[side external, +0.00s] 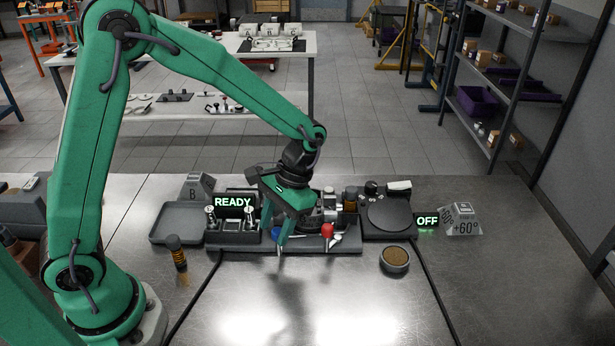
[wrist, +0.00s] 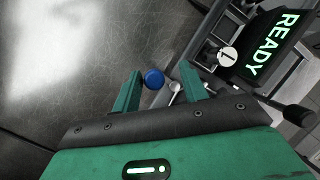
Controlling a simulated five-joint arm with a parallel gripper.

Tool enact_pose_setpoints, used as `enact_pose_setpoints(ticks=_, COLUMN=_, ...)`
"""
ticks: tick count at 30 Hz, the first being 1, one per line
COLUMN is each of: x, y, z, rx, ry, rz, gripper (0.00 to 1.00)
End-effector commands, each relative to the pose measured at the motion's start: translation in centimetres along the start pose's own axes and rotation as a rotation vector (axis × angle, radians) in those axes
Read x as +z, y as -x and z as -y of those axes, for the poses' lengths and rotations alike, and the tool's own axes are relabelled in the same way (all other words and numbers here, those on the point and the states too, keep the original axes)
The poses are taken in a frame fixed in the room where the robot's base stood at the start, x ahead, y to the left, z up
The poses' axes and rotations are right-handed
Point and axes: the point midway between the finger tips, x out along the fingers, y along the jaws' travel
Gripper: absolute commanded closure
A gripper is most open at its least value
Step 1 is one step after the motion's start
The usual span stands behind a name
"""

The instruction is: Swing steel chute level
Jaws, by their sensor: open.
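My gripper (side external: 290,232) is open and points down over the front of the dark fixture base in the side view. In the wrist view, its two green fingers stand apart, and a blue knob (wrist: 154,79) shows in the gap between their tips. The blue knob (side external: 277,235) is partly covered by a finger in the side view. I cannot tell whether the fingers touch it. A red knob (side external: 327,230) on a metal lever stands to its right. I cannot pick out the steel chute with certainty; my gripper hides part of the fixture.
A lit READY sign (side external: 233,202) stands behind left, and an OFF sign (side external: 427,221) to the right. A round dark plate (side external: 390,215), a bowl of brown grains (side external: 395,260), a grey tray (side external: 178,224) and a dark cylinder (side external: 176,252) stand around.

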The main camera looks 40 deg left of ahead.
Motion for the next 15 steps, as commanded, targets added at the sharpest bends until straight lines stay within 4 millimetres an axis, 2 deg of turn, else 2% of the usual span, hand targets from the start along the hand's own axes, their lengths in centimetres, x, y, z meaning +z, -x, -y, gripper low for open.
enact_pose_setpoints(ticks=8, x=0.0, y=0.9, z=0.0, rx=0.0, ry=-0.001, rz=0.0, gripper=0.57)
enact_pose_setpoints(ticks=15, x=0.0, y=3.6, z=0.0, rx=0.0, ry=0.0, rz=-0.002, gripper=0.57)
